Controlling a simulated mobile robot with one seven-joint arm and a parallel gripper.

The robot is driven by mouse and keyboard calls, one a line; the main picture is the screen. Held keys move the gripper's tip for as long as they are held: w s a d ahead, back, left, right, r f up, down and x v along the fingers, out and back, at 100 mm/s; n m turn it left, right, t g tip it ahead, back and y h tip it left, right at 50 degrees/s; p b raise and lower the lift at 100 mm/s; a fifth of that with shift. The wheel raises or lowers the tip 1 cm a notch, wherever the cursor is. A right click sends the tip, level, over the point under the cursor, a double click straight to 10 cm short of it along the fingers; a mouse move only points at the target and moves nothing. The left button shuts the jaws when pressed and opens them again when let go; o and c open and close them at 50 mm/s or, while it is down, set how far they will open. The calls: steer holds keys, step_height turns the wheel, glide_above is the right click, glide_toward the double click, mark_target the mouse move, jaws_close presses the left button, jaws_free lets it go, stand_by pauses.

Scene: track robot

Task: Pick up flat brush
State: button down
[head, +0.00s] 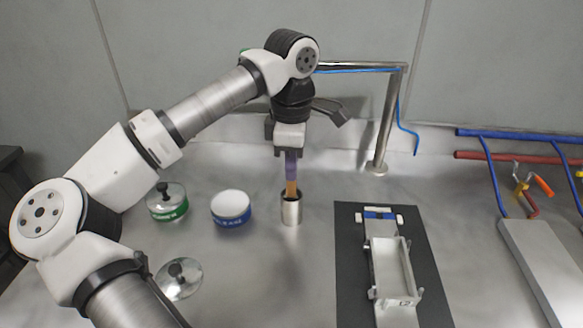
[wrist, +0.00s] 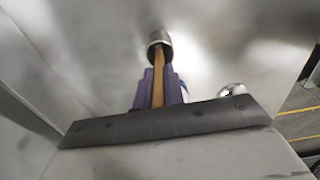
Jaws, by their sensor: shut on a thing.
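The flat brush (head: 291,188) has a tan wooden handle and stands upright over a small metal cup (head: 291,210), its lower end inside the cup's mouth. My gripper (head: 291,165) points down above the cup, with purple fingers shut on the upper part of the brush. In the wrist view, the brush handle (wrist: 158,82) runs between the purple fingers (wrist: 159,90) toward the round metal cup (wrist: 159,40). The brush's lower end is hidden in the cup.
A green-labelled jar (head: 167,203), a blue-labelled round container (head: 231,208) and a clear lid with a dark knob (head: 180,277) lie left of the cup. A dark mat (head: 346,260) with a white tray device (head: 391,268) is at right. A metal post (head: 382,140) stands behind.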

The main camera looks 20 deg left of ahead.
step_height(320, 180, up, 19)
steer(key=p, duration=1.3)
steer(key=shift+r, duration=0.2)
